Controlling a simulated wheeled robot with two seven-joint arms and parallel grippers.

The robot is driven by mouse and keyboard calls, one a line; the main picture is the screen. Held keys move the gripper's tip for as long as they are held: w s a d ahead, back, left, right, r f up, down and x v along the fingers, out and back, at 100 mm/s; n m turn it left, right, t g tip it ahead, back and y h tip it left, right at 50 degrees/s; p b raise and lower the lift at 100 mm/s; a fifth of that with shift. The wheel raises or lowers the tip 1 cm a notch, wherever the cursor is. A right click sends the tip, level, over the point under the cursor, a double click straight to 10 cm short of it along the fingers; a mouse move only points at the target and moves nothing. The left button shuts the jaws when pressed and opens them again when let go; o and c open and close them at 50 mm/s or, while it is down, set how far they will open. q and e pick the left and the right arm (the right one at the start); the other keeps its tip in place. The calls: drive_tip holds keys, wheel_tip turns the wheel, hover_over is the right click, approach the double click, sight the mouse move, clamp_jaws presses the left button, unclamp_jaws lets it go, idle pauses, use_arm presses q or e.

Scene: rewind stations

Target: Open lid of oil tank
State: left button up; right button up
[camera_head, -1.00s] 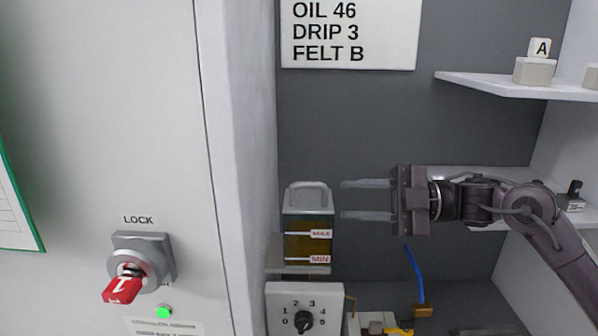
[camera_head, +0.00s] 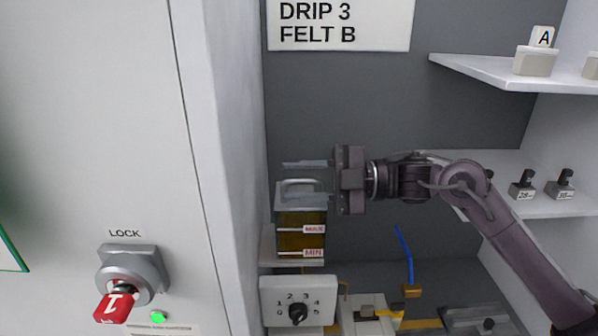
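The oil tank (camera_head: 301,233) stands on a small ledge against the dark back panel. It holds amber oil and carries MAX and MIN labels. Its grey lid (camera_head: 300,203) with a raised loop handle (camera_head: 300,183) is shut on top. My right gripper (camera_head: 305,178) comes in from the right with its two fingers apart, pointing left. The fingers are level with the lid's handle, one above it and one across the lid area. Whether they touch the handle I cannot tell. My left gripper is not in view.
A numbered dial (camera_head: 298,313) sits below the tank. A lock switch with a red tag (camera_head: 114,306) is on the cabinet at left. A shelf (camera_head: 480,68) with felt blocks and a lower shelf (camera_head: 548,206) are at right. A blue tube (camera_head: 404,250) rises below my arm.

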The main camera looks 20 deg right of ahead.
clamp_jaws()
idle(0.3)
